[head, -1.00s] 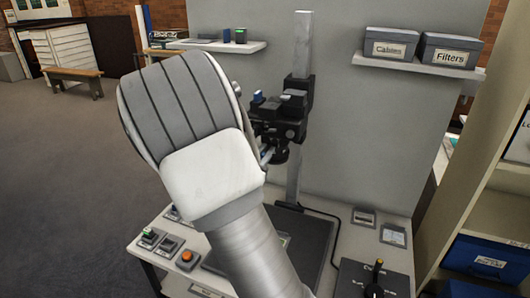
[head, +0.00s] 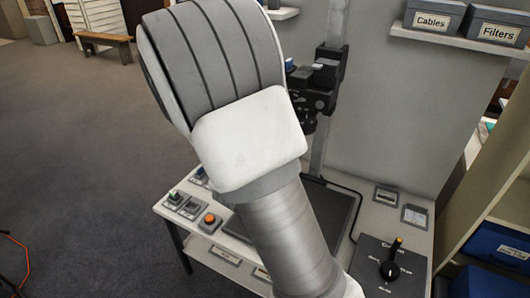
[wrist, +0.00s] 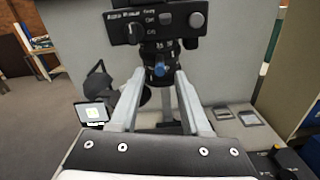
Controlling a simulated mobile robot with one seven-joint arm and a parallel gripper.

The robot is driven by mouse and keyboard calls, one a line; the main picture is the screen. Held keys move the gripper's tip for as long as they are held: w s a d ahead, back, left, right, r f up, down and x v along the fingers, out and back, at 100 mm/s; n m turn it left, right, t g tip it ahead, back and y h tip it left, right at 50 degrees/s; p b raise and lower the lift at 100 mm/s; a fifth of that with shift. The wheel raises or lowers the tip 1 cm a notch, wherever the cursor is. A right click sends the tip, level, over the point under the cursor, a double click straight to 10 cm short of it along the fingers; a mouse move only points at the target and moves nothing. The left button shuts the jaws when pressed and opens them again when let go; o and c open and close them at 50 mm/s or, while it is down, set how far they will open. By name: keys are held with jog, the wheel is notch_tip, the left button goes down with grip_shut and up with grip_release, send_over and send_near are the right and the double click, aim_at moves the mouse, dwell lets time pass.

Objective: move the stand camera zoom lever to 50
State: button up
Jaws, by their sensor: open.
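The stand camera (head: 318,92) is a black unit on a grey upright column, partly hidden behind my arm in the head view. In the wrist view its black body (wrist: 155,25) fills the top centre, with small white labels and knobs. Below the body is a dark ringed lens part with a blue-tipped lever (wrist: 160,69), which I take to be the zoom lever. My gripper (wrist: 160,76) is open, its two pale fingers pointing toward the lever, one on each side in the picture. I cannot tell whether they touch it. The scale value is too small to read.
A worktable (head: 405,225) holds a dark base plate, an orange button (head: 209,220) and a black control box (head: 388,268) with a knob. Boxes marked Cables (head: 432,18) and Filters (head: 499,27) sit on a wall shelf. Open floor lies to the left.

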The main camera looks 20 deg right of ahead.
jog(key=v, duration=1.1)
jog(key=s+d+m+g+y+p, duration=0.1)
jog(key=s+d+m+g+y, duration=0.45)
jog(key=s+m+g, duration=0.75)
jog(key=s+a+r+m+t+y+p, duration=0.1)
jog(key=s+a+r+m+t+y, duration=0.3)
jog(key=m, duration=0.7)
jog(key=a+r+t+y, duration=0.2)
jog(key=a+r+y, duration=0.2)
jog(key=a, duration=0.1)
jog(key=shift+a+t, duration=0.3)
jog(key=shift+t, duration=0.1)
